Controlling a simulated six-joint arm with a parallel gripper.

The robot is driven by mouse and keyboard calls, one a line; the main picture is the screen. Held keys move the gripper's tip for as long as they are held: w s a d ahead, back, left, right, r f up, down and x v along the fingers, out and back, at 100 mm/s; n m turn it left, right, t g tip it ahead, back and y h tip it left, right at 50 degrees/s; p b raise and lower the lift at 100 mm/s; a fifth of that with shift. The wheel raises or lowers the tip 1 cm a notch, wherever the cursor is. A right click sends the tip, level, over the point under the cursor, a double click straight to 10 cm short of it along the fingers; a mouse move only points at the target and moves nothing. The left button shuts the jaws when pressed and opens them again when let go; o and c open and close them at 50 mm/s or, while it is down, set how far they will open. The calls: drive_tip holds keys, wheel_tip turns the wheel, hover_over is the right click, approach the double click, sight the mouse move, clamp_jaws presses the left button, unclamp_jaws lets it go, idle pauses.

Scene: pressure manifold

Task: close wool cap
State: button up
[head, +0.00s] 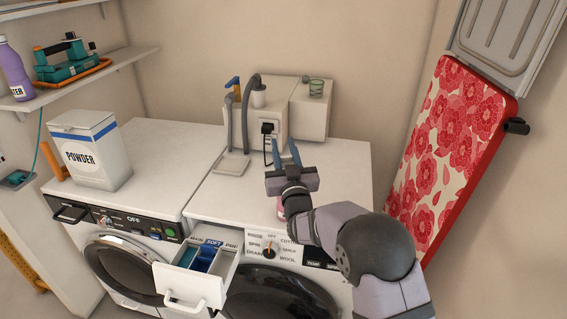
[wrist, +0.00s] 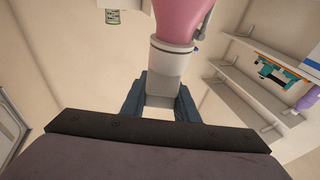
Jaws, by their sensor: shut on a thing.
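A pink bottle (wrist: 185,22) fills the top middle of the wrist view, with a white collar (wrist: 172,46) and a pale cap-like piece (wrist: 165,64) at its end. My gripper (wrist: 160,88) has its two blue-grey fingers on either side of this pale piece and is shut on it. Whether the cap sits fully closed on the collar cannot be told. In the head view my gripper (head: 285,155) is above the right-hand washer, and only a small bit of pink shows below it; my arm hides the rest. No wool label is readable on the bottle.
The right washer (head: 235,190) has its detergent drawer (head: 190,287) pulled out. A grey hose and white box (head: 270,115) stand behind my gripper. A powder box (head: 92,150) is on the left washer. A floral ironing board (head: 450,150) leans at right.

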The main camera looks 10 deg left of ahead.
sight(286, 159)
drive_tip(key=shift+s+d+f+t+y+b, duration=0.25)
drive_tip(key=shift+t+b, duration=0.5)
drive_tip(key=shift+b, duration=1.9)
drive_tip(key=shift+s+d+r+t+y+b, duration=0.1)
drive_tip(key=shift+s+t+y+b, duration=0.5)
drive_tip(key=shift+b, duration=2.05)
drive_tip(key=shift+s+d+f+t+h+b, duration=0.15)
drive_tip(key=shift+t+b, duration=0.8)
drive_tip(key=shift+b, duration=1.7)
drive_tip(key=b, duration=0.2)
drive_tip(key=t+b, duration=0.1)
drive_tip(key=b, duration=0.1)
drive_tip(key=shift+s+d+r+y, duration=0.1)
drive_tip(key=shift+s+r+y, duration=0.1)
drive_tip(key=shift+s+y, duration=0.1)
drive_tip(key=shift+b, duration=0.4)
drive_tip(key=shift+s+r+t+b, duration=0.15)
drive_tip(key=shift+r+t+b, duration=0.1)
drive_tip(key=shift+t+b, duration=0.15)
drive_tip(key=o, duration=1.1)
drive_tip(key=shift+b+v, duration=0.65)
drive_tip(key=shift+v, duration=3)
drive_tip(key=shift+d, duration=0.1)
